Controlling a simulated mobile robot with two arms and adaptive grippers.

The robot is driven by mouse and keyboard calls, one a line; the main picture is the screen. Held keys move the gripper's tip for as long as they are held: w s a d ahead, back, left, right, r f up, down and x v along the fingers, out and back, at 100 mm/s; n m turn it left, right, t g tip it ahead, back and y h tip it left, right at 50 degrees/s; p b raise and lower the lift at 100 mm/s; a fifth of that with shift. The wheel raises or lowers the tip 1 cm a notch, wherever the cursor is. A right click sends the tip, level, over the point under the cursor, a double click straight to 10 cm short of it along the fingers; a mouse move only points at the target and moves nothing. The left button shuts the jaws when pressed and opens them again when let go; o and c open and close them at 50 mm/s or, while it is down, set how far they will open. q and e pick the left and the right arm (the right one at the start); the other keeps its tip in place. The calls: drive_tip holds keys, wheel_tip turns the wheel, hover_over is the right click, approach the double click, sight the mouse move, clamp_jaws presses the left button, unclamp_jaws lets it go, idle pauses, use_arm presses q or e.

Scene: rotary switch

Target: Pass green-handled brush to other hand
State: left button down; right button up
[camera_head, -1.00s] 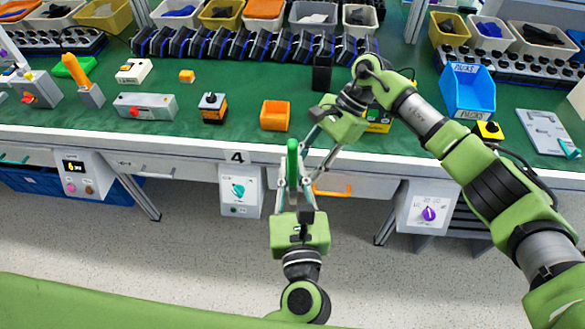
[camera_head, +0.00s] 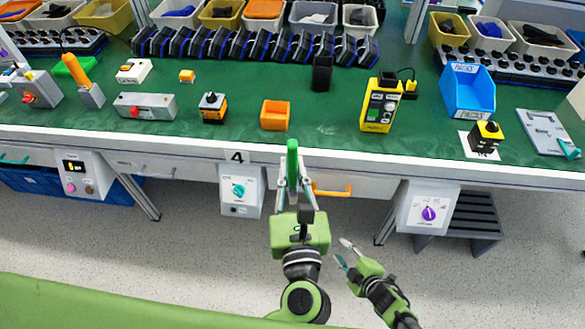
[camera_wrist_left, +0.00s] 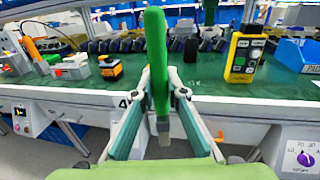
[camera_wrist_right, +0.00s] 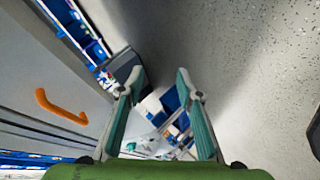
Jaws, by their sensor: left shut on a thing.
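The green-handled brush (camera_head: 292,158) stands upright in my left gripper (camera_head: 292,180), in front of the bench edge. In the left wrist view, the brush's green handle (camera_wrist_left: 156,55) rises between the two fingertips (camera_wrist_left: 160,83), with a grey part below them. My left gripper is shut on it. My right gripper (camera_head: 346,254) is low at the right of my left gripper, apart from the brush, with its fingers spread. In the right wrist view, the fingers (camera_wrist_right: 158,90) are wide apart with nothing between them.
The green workbench (camera_head: 330,140) holds an orange bin (camera_head: 275,115), a yellow control box (camera_head: 381,104), a blue bin (camera_head: 468,90) and a yellow-black switch (camera_head: 486,138). An orange drawer handle (camera_head: 332,190) and a purple-knob box (camera_head: 428,210) are at the front. Floor in front is clear.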

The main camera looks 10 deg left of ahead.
drive_tip(key=s+d+f+m+g+h, duration=0.2)
drive_tip(key=s+d+f+m, duration=0.3)
drive_tip(key=s, duration=0.4)
drive_tip(key=s+d+f+m+g+h, duration=0.2)
drive_tip(key=s+d+f+m, duration=0.15)
drive_tip(key=s+f, duration=0.5)
drive_tip(key=s+d+f+m+g, duration=0.1)
drive_tip(key=s+m+g, duration=0.1)
drive_tip(key=s, duration=0.8)
drive_tip(key=s+d+f+m+g+h, duration=0.1)
drive_tip(key=s+m, duration=0.3)
drive_tip(key=s, duration=0.7)
drive_tip(key=shift+d+f+g, duration=0.3)
drive_tip(key=shift+d+g, duration=0.2)
drive_tip(key=shift+g, duration=0.4)
